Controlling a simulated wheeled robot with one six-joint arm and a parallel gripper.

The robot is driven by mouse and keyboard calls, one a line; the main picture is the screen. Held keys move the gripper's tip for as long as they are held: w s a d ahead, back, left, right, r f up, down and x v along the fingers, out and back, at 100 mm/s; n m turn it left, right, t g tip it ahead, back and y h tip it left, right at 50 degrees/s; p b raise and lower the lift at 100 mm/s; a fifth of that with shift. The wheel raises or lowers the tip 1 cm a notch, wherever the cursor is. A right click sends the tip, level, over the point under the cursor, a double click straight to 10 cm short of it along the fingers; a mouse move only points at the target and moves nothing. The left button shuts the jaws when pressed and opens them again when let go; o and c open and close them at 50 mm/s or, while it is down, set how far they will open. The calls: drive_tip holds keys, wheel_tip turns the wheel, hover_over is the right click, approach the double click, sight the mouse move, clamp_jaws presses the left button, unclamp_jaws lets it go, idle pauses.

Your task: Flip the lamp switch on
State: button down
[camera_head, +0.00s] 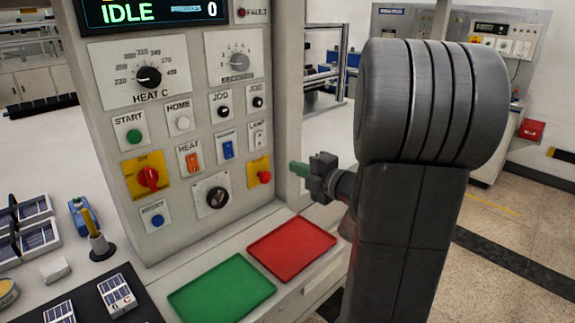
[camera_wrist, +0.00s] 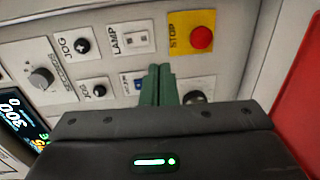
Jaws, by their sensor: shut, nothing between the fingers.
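The lamp switch (camera_head: 258,138) is a small pale rocker on a white plate labelled LAMP, on the right side of the grey control panel (camera_head: 290,100). The lamp switch also shows in the wrist view (camera_wrist: 137,40), above and left of my fingertips; I cannot tell its position. My gripper (camera_head: 297,169) has green fingers, shut and empty, just right of the panel's STOP button in the head view. The shut fingertips show in the wrist view (camera_wrist: 158,72), between the blue rocker and the STOP plate. They look apart from the lamp switch.
The red STOP button (camera_head: 264,177) on its yellow plate is close to my fingers. A blue rocker (camera_head: 228,149), an orange HEAT rocker (camera_head: 194,160) and jog knobs (camera_head: 223,111) crowd nearby. Red (camera_head: 291,247) and green (camera_head: 222,290) trays lie below. The panel display (camera_head: 150,10) reads IDLE.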

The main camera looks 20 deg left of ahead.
drive_tip(key=shift+v, duration=0.95)
drive_tip(key=shift+f, duration=0.15)
